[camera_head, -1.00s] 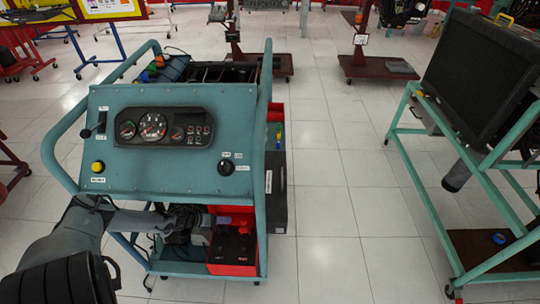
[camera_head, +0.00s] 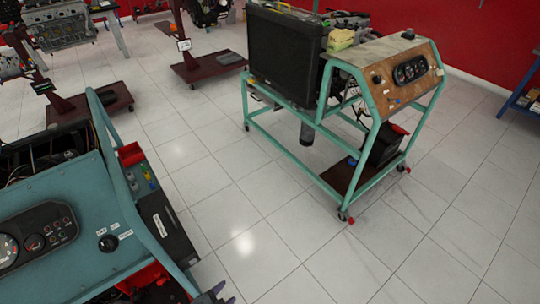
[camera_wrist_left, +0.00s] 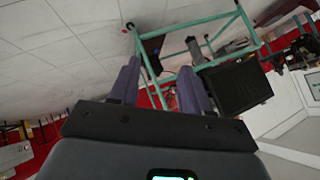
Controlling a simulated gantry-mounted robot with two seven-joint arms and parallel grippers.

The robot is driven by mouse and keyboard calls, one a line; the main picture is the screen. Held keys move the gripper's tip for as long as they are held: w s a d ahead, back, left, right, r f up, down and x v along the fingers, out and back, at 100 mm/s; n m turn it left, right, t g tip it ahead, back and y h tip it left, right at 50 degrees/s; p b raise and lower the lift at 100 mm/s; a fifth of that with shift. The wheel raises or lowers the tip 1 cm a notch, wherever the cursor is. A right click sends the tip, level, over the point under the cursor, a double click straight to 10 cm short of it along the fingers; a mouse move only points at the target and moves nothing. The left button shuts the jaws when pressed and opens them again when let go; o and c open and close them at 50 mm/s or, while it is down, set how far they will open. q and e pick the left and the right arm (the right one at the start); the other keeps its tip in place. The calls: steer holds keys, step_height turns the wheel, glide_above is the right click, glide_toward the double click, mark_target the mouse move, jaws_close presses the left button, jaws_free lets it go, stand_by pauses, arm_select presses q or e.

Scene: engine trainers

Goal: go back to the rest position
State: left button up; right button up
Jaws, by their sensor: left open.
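My left gripper (camera_head: 214,295) shows only as dark purplish fingertips at the bottom edge of the head view, beside the lower right corner of the near teal engine trainer (camera_head: 75,205). In the left wrist view the gripper (camera_wrist_left: 159,68) has its two purple fingers spread apart with nothing between them. A teal frame with a dark radiator panel (camera_wrist_left: 235,87) shows beyond the fingers, tilted in the picture. My right gripper is not in view.
A second teal trainer (camera_head: 325,140) with a black radiator and wooden gauge panel stands at the centre right. Maroon engine stands (camera_head: 90,103) are at the back. A red wall (camera_head: 480,40) and a blue table (camera_head: 522,100) are at the right. The tiled floor (camera_head: 240,210) between the trainers is clear.

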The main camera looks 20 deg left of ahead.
arm_select(q)
steer(key=s+a+r+n+g+y, duration=0.1)
steer(key=s+a+r+n+g, duration=0.1)
steer(key=s+r+n+g, duration=0.55)
step_height(320, 180, up, 38)
steer(key=s+t+p, duration=0.1)
steer(key=p, duration=3.7)
steer(key=shift+s, duration=0.2)
steer(key=shift+r+t, duration=0.1)
steer(key=shift+t, duration=0.15)
